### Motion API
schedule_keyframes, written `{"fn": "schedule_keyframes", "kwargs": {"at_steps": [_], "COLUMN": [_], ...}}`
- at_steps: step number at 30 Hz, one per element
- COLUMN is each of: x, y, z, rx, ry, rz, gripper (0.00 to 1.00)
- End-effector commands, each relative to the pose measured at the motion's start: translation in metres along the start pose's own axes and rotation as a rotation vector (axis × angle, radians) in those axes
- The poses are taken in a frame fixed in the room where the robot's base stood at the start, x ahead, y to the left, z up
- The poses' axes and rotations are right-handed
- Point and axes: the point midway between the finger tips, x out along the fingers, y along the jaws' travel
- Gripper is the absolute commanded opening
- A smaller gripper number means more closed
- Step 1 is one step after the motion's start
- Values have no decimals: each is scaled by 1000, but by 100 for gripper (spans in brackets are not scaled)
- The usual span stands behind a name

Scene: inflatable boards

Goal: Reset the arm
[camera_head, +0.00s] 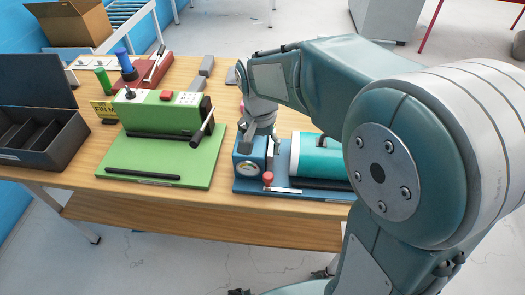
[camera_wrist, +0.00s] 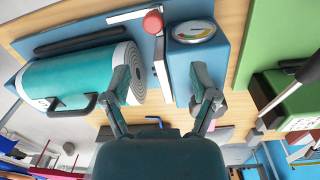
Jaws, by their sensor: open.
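My arm crosses the right side of the head view and bends down to the table. My gripper (camera_head: 258,128) hangs over the blue board (camera_head: 247,187), near the blue gauge box (camera_head: 247,170). The left finger overlaps the end of the teal roll (camera_wrist: 75,80), and the right finger overlaps the blue gauge box (camera_wrist: 202,65). I cannot tell whether either finger touches them. The red knob (camera_wrist: 153,22) lies beyond the fingertips.
A green board (camera_head: 150,165) with a green machine (camera_head: 165,112) and its lever stands left of the gauge box. A dark open case (camera_head: 65,140) is at the table's left end. A red board (camera_head: 150,72) and grey blocks (camera_head: 206,66) lie behind. Bare wood (camera_head: 225,150) separates the boards.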

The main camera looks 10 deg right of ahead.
Motion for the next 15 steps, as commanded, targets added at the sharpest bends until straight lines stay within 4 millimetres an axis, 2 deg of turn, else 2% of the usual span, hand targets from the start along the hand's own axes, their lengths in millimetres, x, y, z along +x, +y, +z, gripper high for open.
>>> {"fn": "schedule_keyframes", "kwargs": {"at_steps": [11,15], "x": [0,-7], "y": [0,6], "z": [0,4], "rx": [0,-15], "ry": [0,18], "rz": [0,-14], "gripper": [76,76]}}
